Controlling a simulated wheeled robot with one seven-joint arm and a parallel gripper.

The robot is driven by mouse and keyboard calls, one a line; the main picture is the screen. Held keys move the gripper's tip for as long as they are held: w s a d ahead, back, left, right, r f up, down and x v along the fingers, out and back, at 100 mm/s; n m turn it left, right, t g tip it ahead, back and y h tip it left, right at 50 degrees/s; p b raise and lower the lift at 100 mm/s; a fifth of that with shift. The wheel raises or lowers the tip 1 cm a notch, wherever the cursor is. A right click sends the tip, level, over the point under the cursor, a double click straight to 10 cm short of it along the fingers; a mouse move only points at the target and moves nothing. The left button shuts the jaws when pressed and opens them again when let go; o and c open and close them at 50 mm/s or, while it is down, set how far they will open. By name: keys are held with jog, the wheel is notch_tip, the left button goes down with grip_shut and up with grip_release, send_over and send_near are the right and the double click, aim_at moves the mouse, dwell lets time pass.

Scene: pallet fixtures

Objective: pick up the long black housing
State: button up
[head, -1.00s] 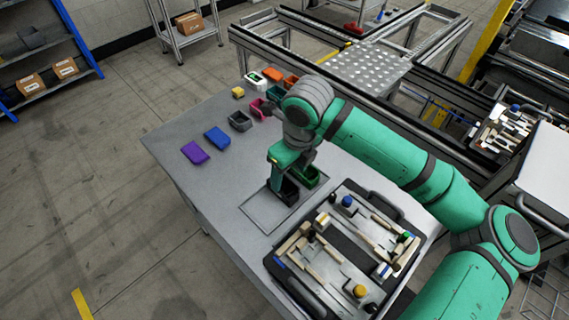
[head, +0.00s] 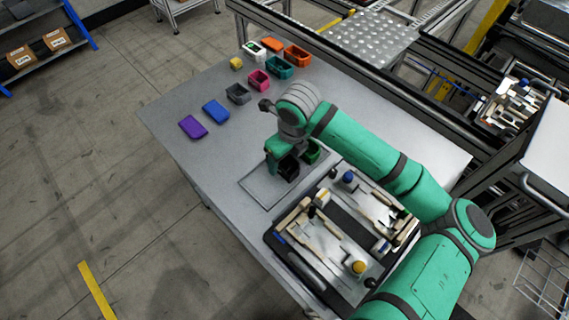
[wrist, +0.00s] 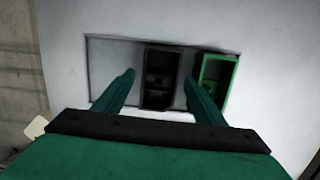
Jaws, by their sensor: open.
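The long black housing (head: 289,168) is an open-topped, box-like part lying inside a marked rectangle on the grey table. In the wrist view the black housing (wrist: 158,94) lies lengthwise between my two fingers. My gripper (wrist: 160,78) is open and empty, with one finger on each side of the housing and visible gaps to it. In the head view my gripper (head: 273,163) is right beside the housing and partly hides it. A green housing (head: 311,152) stands just right of it; in the wrist view the green housing (wrist: 215,80) is close to my right finger.
A black tray (head: 318,284) with tools and blocks sits close on the near side. Purple (head: 193,127), blue (head: 215,111), grey (head: 238,94) and pink (head: 259,80) parts line the table's far left. The table between them and the rectangle is clear.

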jog(key=shift+a+f, duration=0.15)
jog(key=shift+f, duration=0.5)
jog(key=shift+w, duration=0.1)
jog(key=c, duration=1.2)
jog(key=shift+r, duration=0.1)
